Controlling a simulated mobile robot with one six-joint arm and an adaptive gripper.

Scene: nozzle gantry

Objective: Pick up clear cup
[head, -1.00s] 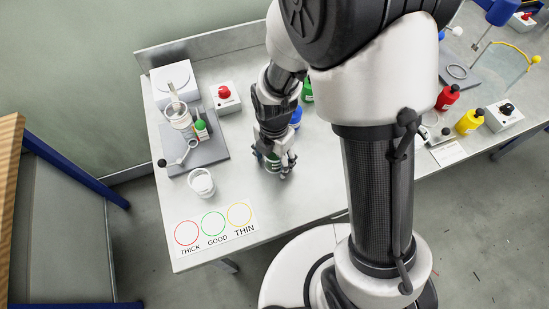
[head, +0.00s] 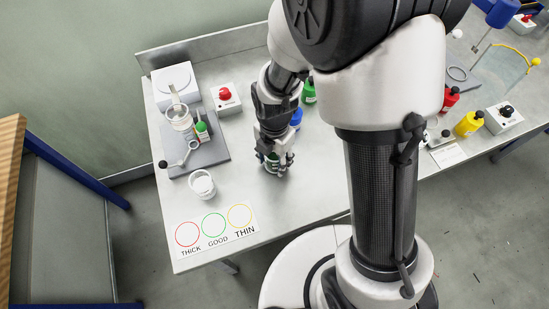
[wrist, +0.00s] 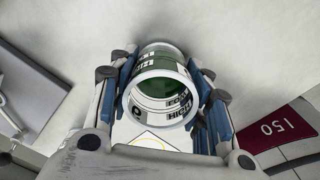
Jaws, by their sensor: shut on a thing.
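The clear cup (wrist: 158,72) is between my gripper's (wrist: 163,95) two fingers in the wrist view, with its open rim facing the camera. In the head view my gripper (head: 274,164) points down at the bench, shut around the cup, which is mostly hidden there. I cannot tell whether its base touches the bench.
A white cup (head: 202,184) stands to the left. The THICK/GOOD/THIN card (head: 216,229) lies at the front left. A blue bottle (head: 297,117) stands close behind my gripper.

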